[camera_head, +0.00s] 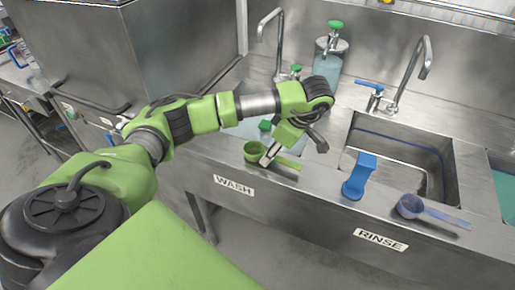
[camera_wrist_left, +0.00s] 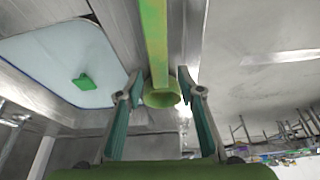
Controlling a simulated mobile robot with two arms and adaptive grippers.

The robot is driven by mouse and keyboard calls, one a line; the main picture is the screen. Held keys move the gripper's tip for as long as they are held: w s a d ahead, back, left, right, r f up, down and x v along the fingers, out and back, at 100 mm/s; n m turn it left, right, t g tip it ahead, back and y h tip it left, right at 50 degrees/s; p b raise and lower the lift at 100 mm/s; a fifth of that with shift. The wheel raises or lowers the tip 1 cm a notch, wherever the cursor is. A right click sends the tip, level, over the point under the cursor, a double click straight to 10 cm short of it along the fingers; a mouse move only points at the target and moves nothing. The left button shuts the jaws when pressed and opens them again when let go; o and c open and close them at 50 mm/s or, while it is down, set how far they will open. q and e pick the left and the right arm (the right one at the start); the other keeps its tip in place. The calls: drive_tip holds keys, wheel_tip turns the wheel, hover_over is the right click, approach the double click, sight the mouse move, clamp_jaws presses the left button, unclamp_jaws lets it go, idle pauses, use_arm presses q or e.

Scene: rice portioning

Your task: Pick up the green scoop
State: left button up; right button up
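The green scoop (camera_head: 254,150) lies on the steel counter's front ledge above the WASH label, its handle pointing right. In the left wrist view its cup (camera_wrist_left: 161,98) shows between the fingertips, and its handle (camera_wrist_left: 153,40) runs up out of the picture. My left gripper (camera_head: 271,155) is over the scoop in the head view and covers part of it. In the left wrist view my left gripper (camera_wrist_left: 160,92) is open, with one finger on each side of the scoop and visible gaps. My right gripper is not in view.
A blue utensil (camera_head: 360,177) and a purple scoop (camera_head: 410,206) are farther right on the ledge. Behind are the rinse basin (camera_head: 440,160), faucets and a soap dispenser (camera_head: 328,62). A green object (camera_wrist_left: 83,82) is in the wash basin (camera_wrist_left: 50,55).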

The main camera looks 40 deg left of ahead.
use_arm(q)
drive_tip(key=shift+a+f, duration=0.15)
drive_tip(key=shift+f, duration=0.15)
clamp_jaws()
drive_tip(key=shift+r, duration=0.1)
drive_tip(key=shift+r, duration=0.6)
drive_tip(key=v, duration=0.2)
drive_tip(key=shift+s+a+r, duration=0.1)
drive_tip(key=shift+r, duration=0.4)
drive_tip(key=s+d+r, duration=0.7)
drive_tip(key=d+r, duration=0.2)
drive_tip(key=d, duration=0.2)
drive_tip(key=shift+s+d+b, duration=0.15)
drive_tip(key=shift+s+b, duration=0.1)
drive_tip(key=shift+b, duration=0.2)
